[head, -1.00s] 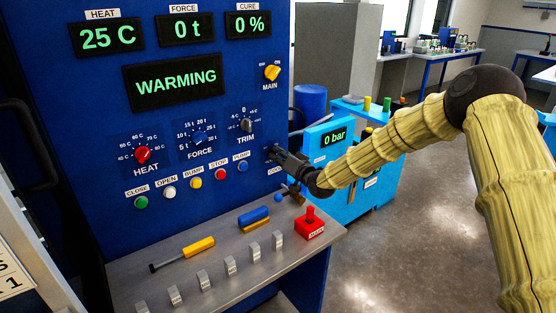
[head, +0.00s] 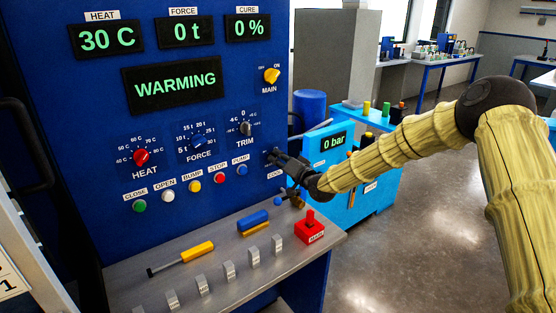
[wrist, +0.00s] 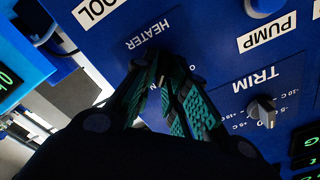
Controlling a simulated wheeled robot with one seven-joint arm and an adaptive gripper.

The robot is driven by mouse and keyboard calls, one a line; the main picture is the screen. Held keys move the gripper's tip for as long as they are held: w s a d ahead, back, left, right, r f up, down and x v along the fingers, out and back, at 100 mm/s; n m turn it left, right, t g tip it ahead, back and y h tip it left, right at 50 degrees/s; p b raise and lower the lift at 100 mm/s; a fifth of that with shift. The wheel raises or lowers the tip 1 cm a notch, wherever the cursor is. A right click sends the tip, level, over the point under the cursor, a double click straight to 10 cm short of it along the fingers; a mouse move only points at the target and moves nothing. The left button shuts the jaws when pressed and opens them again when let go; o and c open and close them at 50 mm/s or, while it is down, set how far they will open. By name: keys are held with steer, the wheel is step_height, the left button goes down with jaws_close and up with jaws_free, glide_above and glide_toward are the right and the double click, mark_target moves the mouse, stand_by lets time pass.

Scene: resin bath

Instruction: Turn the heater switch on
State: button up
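The heater switch is hidden behind my gripper's fingertips; its "HEATER" label (wrist: 149,34) shows just beyond them in the wrist view, and part of an "ON" mark shows between the fingers. My gripper (wrist: 163,72) is at the panel with its fingers drawn together, and I see nothing clearly held between them. In the head view my gripper (head: 276,156) reaches the right edge of the blue panel (head: 60,90), below the TRIM knob (head: 246,128). The heat display (head: 107,38) reads 30 C, and the status display (head: 175,80) reads WARMING.
The yellow MAIN switch (head: 271,76) is above, tilted towards ON. The blue PUMP button (head: 242,170) and red STOP button (head: 219,179) are left of my gripper. A grey shelf (head: 130,280) with small levers and a red block (head: 310,230) lies below. A blue pressure unit (head: 325,160) stands right.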

steer(key=shift+o, duration=0.8)
steer(key=shift+s, duration=0.1)
steer(key=v, duration=1.2)
